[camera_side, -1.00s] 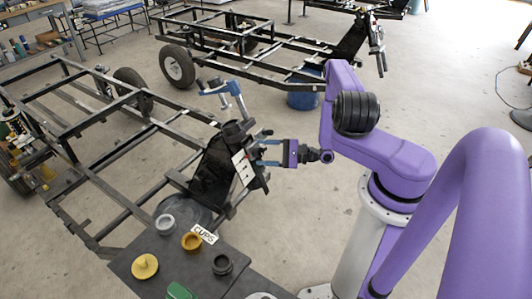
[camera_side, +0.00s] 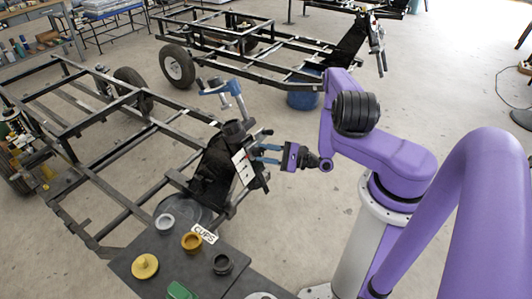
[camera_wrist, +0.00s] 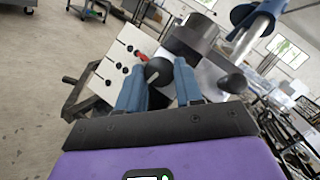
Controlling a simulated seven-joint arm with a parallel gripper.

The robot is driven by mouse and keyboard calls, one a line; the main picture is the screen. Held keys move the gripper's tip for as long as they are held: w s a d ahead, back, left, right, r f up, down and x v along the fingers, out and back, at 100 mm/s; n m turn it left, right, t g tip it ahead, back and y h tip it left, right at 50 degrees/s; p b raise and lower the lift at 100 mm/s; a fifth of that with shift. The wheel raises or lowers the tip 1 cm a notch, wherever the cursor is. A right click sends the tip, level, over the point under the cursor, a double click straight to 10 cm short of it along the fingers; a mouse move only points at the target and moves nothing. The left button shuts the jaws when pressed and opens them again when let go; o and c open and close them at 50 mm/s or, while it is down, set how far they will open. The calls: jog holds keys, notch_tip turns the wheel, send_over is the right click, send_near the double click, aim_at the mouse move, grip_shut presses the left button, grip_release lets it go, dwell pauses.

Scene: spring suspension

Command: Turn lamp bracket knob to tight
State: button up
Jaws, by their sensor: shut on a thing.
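My purple gripper (camera_side: 263,153) with blue fingers reaches left to the black bracket at the front end of the near frame. In the wrist view my gripper (camera_wrist: 160,82) has its blue fingers on either side of a dark round knob (camera_wrist: 159,71) and is shut on it. A red mark shows just beyond the knob. The bracket's white plate (camera_wrist: 112,67) with black holes is left of the knob; this plate also shows in the side view (camera_side: 243,168). In the side view the knob is hidden by the fingers and bracket.
A second dark ball knob (camera_wrist: 233,83) sticks out right of the fingers. A blue-and-grey clamp (camera_side: 222,87) stands above the bracket. Open floor lies right of the bracket.

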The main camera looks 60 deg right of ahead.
jog(key=m+t+h, duration=0.1)
jog(key=m, duration=0.2)
jog(key=m+t+h, duration=0.1)
jog(key=m+h, duration=0.1)
jog(key=m, duration=0.1)
jog(key=m+t+h, duration=0.1)
jog(key=m+h, duration=0.1)
jog(key=m, duration=0.1)
jog(key=shift+a+f, duration=0.15)
jog(key=shift+a, duration=0.2)
jog(key=shift+m+t+h, duration=0.3)
jog(key=shift+m+h, duration=0.3)
jog(key=shift+m, duration=0.1)
jog(key=shift+s+a+m+h, duration=0.1)
jog(key=shift+a+m+h, duration=0.1)
jog(key=shift+m+h, duration=1.35)
jog(key=shift+a+m+g+h, duration=0.1)
jog(key=shift+m+g+h, duration=0.15)
jog(key=shift+m+h, duration=0.9)
jog(key=shift+m+g+h, duration=0.25)
jog(key=shift+m+h, duration=0.25)
jog(key=shift+m, duration=1.2)
jog(key=o, duration=1)
jog(key=shift+o, duration=0.2)
jog(key=shift+n+y, duration=0.3)
jog(key=shift+n+t+y, duration=0.4)
jog(key=shift+n+y, duration=0.3)
jog(key=shift+n, duration=0.3)
jog(key=shift+n+y, duration=0.4)
jog(key=shift+n, duration=0.2)
